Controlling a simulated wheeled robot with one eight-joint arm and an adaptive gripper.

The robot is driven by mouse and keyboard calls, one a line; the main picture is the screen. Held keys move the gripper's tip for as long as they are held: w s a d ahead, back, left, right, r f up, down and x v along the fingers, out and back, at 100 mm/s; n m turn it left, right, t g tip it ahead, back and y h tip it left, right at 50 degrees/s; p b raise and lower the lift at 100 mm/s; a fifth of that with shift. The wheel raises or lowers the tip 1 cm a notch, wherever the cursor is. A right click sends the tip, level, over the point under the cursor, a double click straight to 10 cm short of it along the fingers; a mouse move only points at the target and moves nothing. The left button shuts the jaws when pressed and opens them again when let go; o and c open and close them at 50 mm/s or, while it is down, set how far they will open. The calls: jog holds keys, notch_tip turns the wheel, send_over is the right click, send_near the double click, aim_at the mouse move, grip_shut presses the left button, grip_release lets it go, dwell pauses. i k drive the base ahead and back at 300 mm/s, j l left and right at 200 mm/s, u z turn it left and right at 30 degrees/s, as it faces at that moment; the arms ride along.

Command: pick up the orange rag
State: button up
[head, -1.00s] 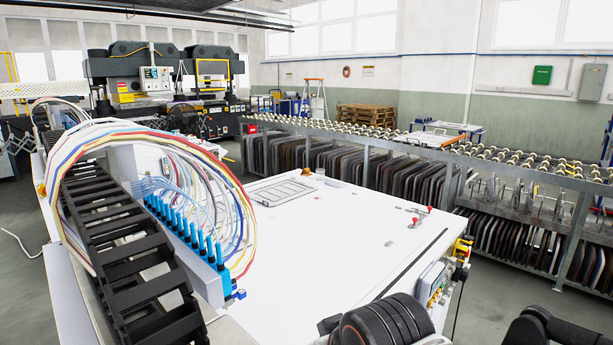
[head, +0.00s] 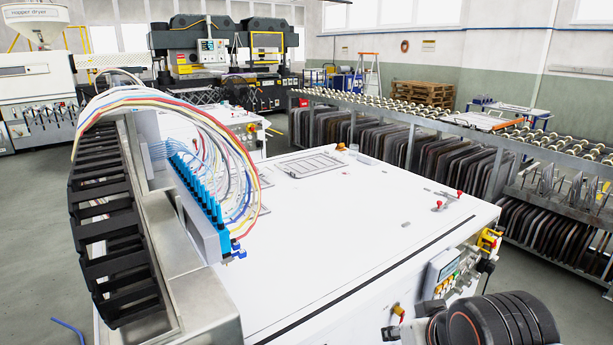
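I cannot make out an orange rag for certain in the head view. A small orange spot (head: 340,147) sits at the far edge of the white table (head: 330,240); it is too small to tell what it is. My gripper is not in view; only a black rounded part of my arm shows at the bottom right, in front of the table's near right corner.
A row of blue nozzles (head: 200,195) with looping coloured hoses (head: 240,150) and a black cable chain (head: 110,220) stands at the table's left. A control box (head: 442,275) is on its front side. A roller rack (head: 440,115) runs behind.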

aim_at(340, 147)
jog(key=i+l+z, duration=0.25)
jog(key=l+z, duration=0.2)
jog(key=i+l+z, duration=0.8)
jog(key=z, duration=0.15)
jog(key=i+l+z, duration=0.2)
jog(key=i+z, duration=0.25)
jog(key=i+l, duration=0.1)
jog(key=i, duration=0.9)
jog(key=i+l, duration=0.1)
jog(key=i, duration=0.9)
jog(key=i+j+u, duration=0.2)
jog(key=i+u, duration=0.2)
jog(key=i+j+u, duration=0.1)
jog(key=i+u, duration=0.75)
jog(key=i+l+u, duration=0.1)
jog(key=i+u, duration=0.3)
jog(key=i+l+u, duration=0.25)
jog(key=u, duration=0.15)
jog(key=i+j+u, duration=0.2)
jog(key=i+u, duration=0.15)
jog(key=i, duration=0.3)
jog(key=i+u, duration=0.35)
jog(key=i, duration=0.3)
jog(key=i+l+u, duration=0.2)
jog(key=i+u, duration=0.15)
jog(key=i, duration=0.35)
jog(key=i+j+u, duration=0.25)
jog(key=i+u, duration=0.75)
jog(key=i, duration=0.1)
